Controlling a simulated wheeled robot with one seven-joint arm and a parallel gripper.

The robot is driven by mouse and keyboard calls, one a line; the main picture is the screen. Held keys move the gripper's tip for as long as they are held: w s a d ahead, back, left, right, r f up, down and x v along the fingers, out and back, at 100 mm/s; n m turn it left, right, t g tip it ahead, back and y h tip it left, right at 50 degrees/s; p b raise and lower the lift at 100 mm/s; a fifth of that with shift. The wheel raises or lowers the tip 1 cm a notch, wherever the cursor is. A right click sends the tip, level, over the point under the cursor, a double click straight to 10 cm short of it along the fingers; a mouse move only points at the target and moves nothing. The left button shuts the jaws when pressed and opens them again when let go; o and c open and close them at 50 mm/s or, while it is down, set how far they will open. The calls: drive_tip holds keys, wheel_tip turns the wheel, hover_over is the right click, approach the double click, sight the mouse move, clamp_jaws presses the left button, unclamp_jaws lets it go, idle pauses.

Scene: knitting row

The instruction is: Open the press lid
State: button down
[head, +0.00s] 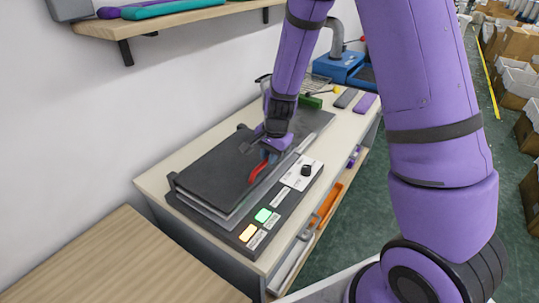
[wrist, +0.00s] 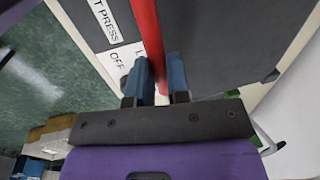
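The press is a low dark unit on the workbench in the head view. Its lid (head: 215,172) is a flat dark plate lying down over a grey layer. A red handle (head: 257,172) sits at the lid's front edge, and it shows as a red bar in the wrist view (wrist: 147,35). My gripper (head: 268,156) is at the handle's far end. In the wrist view its two blue fingers (wrist: 160,80) stand on either side of the red bar and appear closed on it. The fingers hide part of the handle.
The press's front strip has a green light (head: 263,215), an amber light (head: 248,233) and a dark knob (head: 306,170). A wall shelf (head: 170,18) overhangs at upper left. A blue machine (head: 343,67) stands at the bench's far end. A wooden table (head: 125,262) is at lower left.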

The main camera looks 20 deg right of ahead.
drive_tip(key=shift+a+r, duration=0.1)
drive_tip(key=shift+r, duration=0.05)
drive_tip(key=w+a+r+g+h, duration=0.1)
drive_tip(key=w+a+r+g, duration=0.1)
drive_tip(key=w+a+r, duration=0.2)
drive_tip(key=w+a+r+g+h, duration=0.1)
drive_tip(key=w+a+r, duration=0.4)
drive_tip(key=w+r, duration=0.4)
drive_tip(key=shift+r+g+h, duration=0.3)
drive_tip(key=shift+r+g, duration=0.1)
drive_tip(key=shift+r, duration=0.7)
drive_tip(key=c, duration=1.1)
unclamp_jaws()
drive_tip(key=shift+w+f, duration=0.1)
drive_tip(key=shift+w, duration=0.1)
drive_tip(key=shift+r, duration=0.25)
